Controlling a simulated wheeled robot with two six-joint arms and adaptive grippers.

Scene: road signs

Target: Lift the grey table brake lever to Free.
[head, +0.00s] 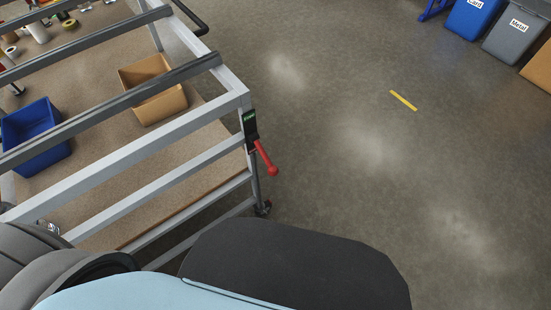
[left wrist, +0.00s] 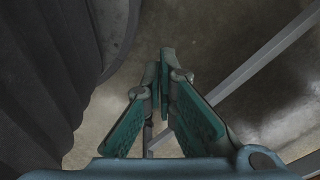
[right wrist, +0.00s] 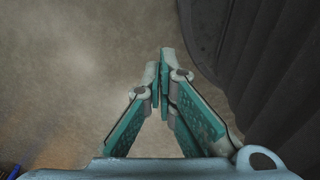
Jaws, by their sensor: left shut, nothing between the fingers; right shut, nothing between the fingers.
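The grey table (head: 177,128) is a metal frame on castors at the left of the head view. On its near right corner post is a black bracket (head: 250,130) with a small green label on top. A red brake lever (head: 266,158) with a round knob slants down and to the right from this bracket. The label's wording is too small to read. My left gripper (left wrist: 165,65) is shut and empty beside grey frame bars in the left wrist view. My right gripper (right wrist: 161,65) is shut and empty above bare floor. Neither gripper shows in the head view, and neither touches the lever.
A blue bin (head: 37,136) and a tan bin (head: 153,88) are on the table's lower board. Labelled bins, including a grey one (head: 513,40), stand at the far right. A yellow strip (head: 403,100) lies on the floor. Floor right of the lever is clear.

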